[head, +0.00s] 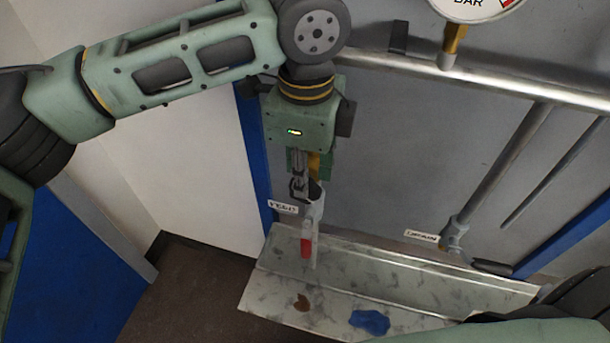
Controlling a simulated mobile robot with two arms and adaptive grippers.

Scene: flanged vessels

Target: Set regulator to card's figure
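A pressure gauge (474,8) marked BAR is cut off by the top edge of the head view, so its needle is not visible. I cannot make out a regulator or a card with a figure in this view. My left gripper (305,188) points down at a grey fitting (314,212) with a red-ended lever (306,247), beside a label that seems to read VENT (283,207). The fingers overlap the top of the fitting, and I cannot tell whether they touch it or are closed. My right gripper is out of view.
A horizontal metal pipe (540,88) crosses the upper right. A slanting pipe (500,165) runs down to a fitting near a label that seems to read DRAIN (421,236). A metal tray (420,270) with brown and blue stains lies below. White wall (200,160) stands at left.

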